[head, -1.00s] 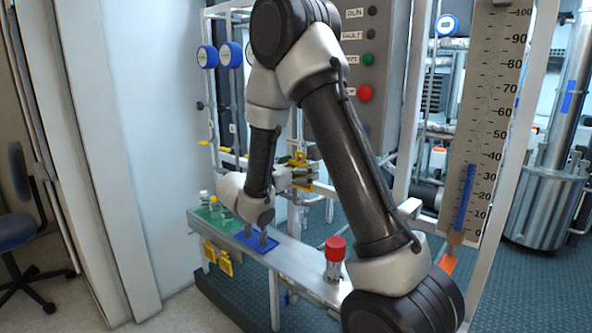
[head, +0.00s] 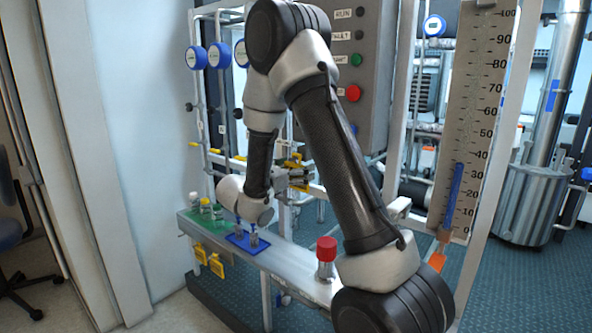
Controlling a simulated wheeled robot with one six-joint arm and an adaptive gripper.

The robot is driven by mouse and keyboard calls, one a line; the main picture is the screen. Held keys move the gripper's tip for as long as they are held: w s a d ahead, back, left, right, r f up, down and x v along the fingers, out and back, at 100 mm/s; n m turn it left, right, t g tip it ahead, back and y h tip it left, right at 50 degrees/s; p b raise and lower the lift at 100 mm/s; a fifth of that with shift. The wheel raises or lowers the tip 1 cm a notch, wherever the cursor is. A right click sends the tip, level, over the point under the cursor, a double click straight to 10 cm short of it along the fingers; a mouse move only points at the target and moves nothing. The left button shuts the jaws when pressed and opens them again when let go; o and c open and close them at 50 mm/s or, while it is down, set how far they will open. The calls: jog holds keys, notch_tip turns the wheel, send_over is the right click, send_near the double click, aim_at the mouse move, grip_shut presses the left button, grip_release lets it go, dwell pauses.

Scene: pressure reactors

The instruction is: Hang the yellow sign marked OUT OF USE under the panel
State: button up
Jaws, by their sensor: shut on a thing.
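The grey panel (head: 349,75) with RUN and FAULT labels and green and red buttons stands upright at top centre. My gripper (head: 298,176) is beyond my forearm, below and left of the panel's lower edge. It is small and partly hidden. It is shut on a yellow piece (head: 293,161), which I take for the yellow sign; its lettering cannot be read. Two other yellow tags (head: 201,253) (head: 217,265) hang under the front edge of the metal shelf, at its left. The hanging place under the panel is not clearly visible.
The metal shelf (head: 292,268) holds a red-capped bottle (head: 326,259), a blue mat (head: 239,241) with small vials, and a green mat (head: 198,223) with bottles. Pipes with blue gauges (head: 196,57) stand behind. A tall scale board (head: 480,120) is at right.

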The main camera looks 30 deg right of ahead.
jog(key=o, duration=0.8)
